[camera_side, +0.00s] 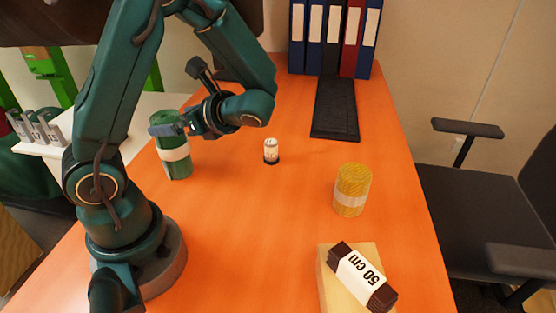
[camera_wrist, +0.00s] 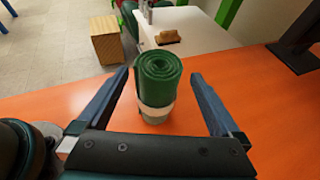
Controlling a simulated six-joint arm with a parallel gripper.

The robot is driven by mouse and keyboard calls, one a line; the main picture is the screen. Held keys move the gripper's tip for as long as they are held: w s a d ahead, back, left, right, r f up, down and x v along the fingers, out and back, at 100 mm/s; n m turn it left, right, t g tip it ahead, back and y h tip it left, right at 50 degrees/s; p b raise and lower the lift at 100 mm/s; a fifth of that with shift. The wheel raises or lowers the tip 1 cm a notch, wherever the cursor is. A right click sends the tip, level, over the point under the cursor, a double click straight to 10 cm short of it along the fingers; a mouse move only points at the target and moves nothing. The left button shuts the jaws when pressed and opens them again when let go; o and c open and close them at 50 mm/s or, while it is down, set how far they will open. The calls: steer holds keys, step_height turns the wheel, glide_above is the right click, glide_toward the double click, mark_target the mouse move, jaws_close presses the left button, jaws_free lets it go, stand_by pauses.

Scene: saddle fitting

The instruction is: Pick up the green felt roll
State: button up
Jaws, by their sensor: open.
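The green felt roll (camera_side: 174,158) stands upright on the orange table, with a pale band around its middle. In the side view my gripper (camera_side: 168,128) is at the upper part of the roll, and its fingers hide some of it. In the wrist view the green felt roll (camera_wrist: 158,80) stands between the two fingers of my gripper (camera_wrist: 160,78). The fingers are open, with a visible gap on each side of the roll.
A small white jar (camera_side: 271,151) and a yellow roll (camera_side: 352,190) stand to the right. A dark bar with a "50 cm" band (camera_side: 362,277) lies on a wooden block (camera_side: 328,290).

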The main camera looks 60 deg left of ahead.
steer(key=shift+x, duration=2.15)
jaws_close()
